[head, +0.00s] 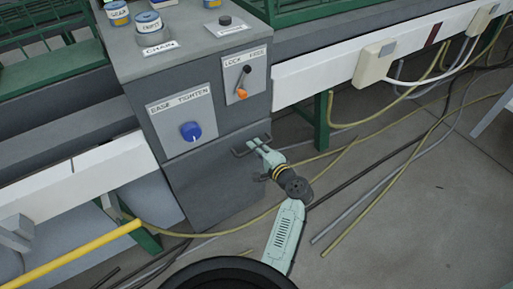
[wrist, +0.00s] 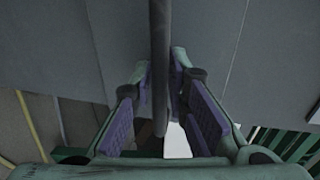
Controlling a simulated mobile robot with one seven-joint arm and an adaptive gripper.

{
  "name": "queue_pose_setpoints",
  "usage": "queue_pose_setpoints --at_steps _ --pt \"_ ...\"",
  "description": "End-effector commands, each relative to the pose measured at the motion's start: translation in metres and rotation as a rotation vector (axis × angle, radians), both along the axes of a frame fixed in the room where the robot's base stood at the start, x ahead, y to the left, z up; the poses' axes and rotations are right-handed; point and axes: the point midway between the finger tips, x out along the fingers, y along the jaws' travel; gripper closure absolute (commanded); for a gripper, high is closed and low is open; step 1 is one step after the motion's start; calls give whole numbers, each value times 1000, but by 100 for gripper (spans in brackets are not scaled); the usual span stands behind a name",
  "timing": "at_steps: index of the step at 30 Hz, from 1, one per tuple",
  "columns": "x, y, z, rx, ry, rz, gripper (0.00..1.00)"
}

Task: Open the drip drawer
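The drip drawer (head: 212,182) is the plain dark grey lower front of the press cabinet, below the two control plates. Its front looks flush with the cabinet. Its dark bar handle (head: 239,152) is at the upper right of that front; my gripper covers part of it. My gripper (head: 262,146) is at the handle. In the wrist view, the handle bar (wrist: 159,60) runs down between the two purple-padded fingers of my gripper (wrist: 163,90). The fingers look spread, with a gap beside the bar; firm contact is not visible.
A yellow rail (head: 85,253) lies at lower left. Cables (head: 385,185) cross the floor at right. A green leg (head: 322,120) stands right of the cabinet.

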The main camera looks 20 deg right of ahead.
Motion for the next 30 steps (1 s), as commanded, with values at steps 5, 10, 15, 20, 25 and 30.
queue_pose_setpoints --at_steps 5,10,15,20,25,30 --pt "0 0 0 0 0 0 99" --pt "0 0 0 0 0 0 100" --pt "0 0 0 0 0 0 100" --pt "0 0 0 0 0 0 100" --pt "0 0 0 0 0 0 100" --pt "-1 0 0 0 0 -1 100"
